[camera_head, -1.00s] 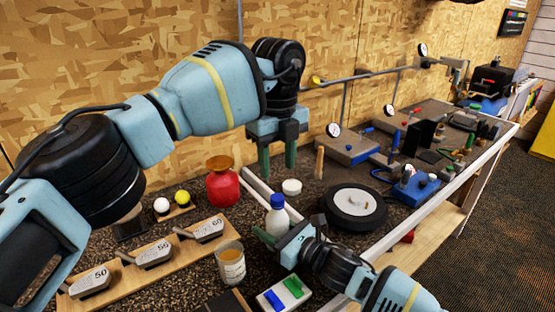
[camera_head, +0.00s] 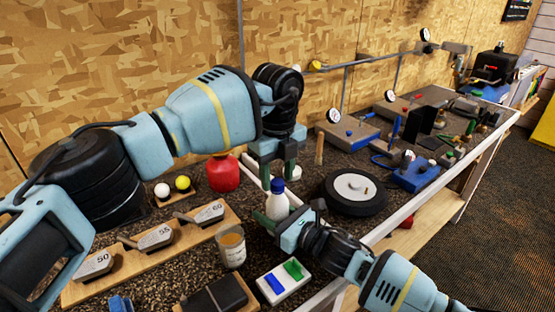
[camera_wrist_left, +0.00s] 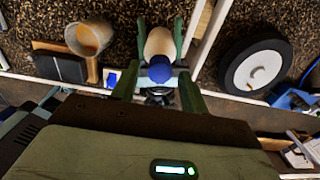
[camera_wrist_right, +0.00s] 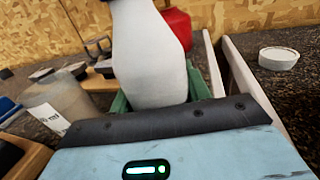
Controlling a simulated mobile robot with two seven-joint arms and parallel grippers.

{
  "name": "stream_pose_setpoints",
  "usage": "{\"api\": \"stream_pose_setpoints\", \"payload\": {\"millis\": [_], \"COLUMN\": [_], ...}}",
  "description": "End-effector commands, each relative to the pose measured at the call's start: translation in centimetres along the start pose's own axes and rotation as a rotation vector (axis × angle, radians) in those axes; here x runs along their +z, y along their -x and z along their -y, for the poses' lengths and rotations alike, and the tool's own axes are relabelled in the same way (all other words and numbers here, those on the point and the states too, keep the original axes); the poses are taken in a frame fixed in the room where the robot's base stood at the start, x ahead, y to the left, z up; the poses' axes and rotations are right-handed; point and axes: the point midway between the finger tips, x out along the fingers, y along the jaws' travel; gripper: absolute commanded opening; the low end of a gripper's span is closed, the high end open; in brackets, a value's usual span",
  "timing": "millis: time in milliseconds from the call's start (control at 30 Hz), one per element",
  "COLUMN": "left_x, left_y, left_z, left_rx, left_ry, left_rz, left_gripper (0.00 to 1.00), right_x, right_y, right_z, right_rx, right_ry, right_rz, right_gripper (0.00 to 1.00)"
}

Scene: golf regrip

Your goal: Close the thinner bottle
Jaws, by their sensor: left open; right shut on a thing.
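The thinner bottle (camera_head: 277,206) is white and stands upright with its blue cap (camera_head: 278,186) on top. My right gripper (camera_head: 273,222) is shut on the bottle's body from the front. The right wrist view shows the white body (camera_wrist_right: 150,60) between green fingers, with its top out of frame. My left gripper (camera_head: 277,176) is open and points down over the bottle. In the left wrist view its fingers stand on either side of the blue cap (camera_wrist_left: 159,73); I cannot tell whether they touch it.
A red container (camera_head: 224,173) stands behind left, and a glass cup (camera_head: 232,248) in front left. A black wheel (camera_head: 354,193) lies to the right. A small white round piece (camera_wrist_right: 278,58) lies on the bench.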

Motion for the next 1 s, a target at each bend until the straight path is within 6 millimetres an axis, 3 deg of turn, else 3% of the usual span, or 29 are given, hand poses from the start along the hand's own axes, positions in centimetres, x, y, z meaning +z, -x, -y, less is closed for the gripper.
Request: {"api": "stream_pose_setpoints", "payload": {"millis": [433, 767, 1000], "left_x": [0.0, 0.0, 0.01], "left_y": [-0.91, -0.88, -0.88], "left_z": [-0.02, -0.02, -0.02], "left_rx": [0.0, 0.0, 0.001], "left_ry": [0.0, 0.0, -0.084], "left_rz": [0.001, 0.0, 0.001], "left_gripper": [0.45, 0.02, 0.0], "right_x": [-0.05, -0.06, -0.06], "right_y": [0.01, 0.01, 0.01], "right_z": [0.0, 0.0, 0.01], "right_rx": [0.0, 0.0, 0.0], "right_ry": [0.0, 0.0, 0.0], "right_rz": [-0.001, -0.001, -0.001], "right_gripper": [0.0, 0.0, 0.0]}}
